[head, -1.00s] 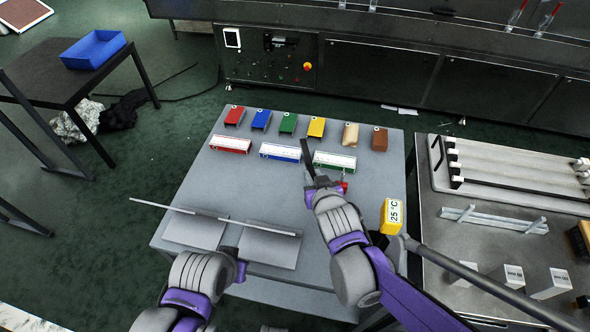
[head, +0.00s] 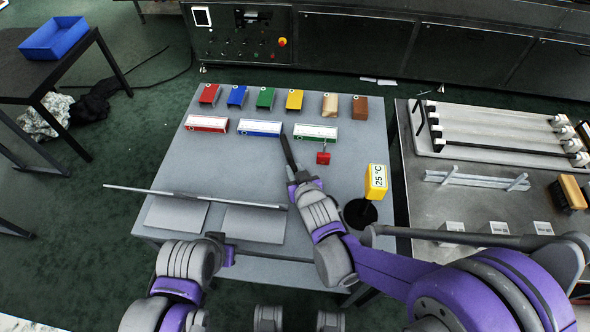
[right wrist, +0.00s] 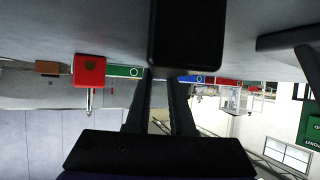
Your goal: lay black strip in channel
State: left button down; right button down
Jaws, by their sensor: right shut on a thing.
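My right gripper (head: 291,168) is above the grey table, shut on a slim black strip (head: 287,150) that points towards the back of the table. In the right wrist view a blunt black end of the strip (right wrist: 187,35) is large above the fingers and hides their tips. A pale grey rail (head: 477,179) lies on the right bench, well away from the strip; I cannot tell for sure that it is the channel. My left arm (head: 190,262) is at the front left; its fingers do not show clearly.
Several coloured blocks (head: 237,96) and three white-topped trays (head: 260,128) line the table's back. A small red block (head: 323,158) sits right of the strip, a yellow "25 °C" sign (head: 376,183) further right. A long grey bar (head: 190,197) spans the left front.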

jog(key=shift+f, duration=0.2)
jog(key=c, duration=0.8)
grip_release()
jog(key=shift+r, duration=0.15)
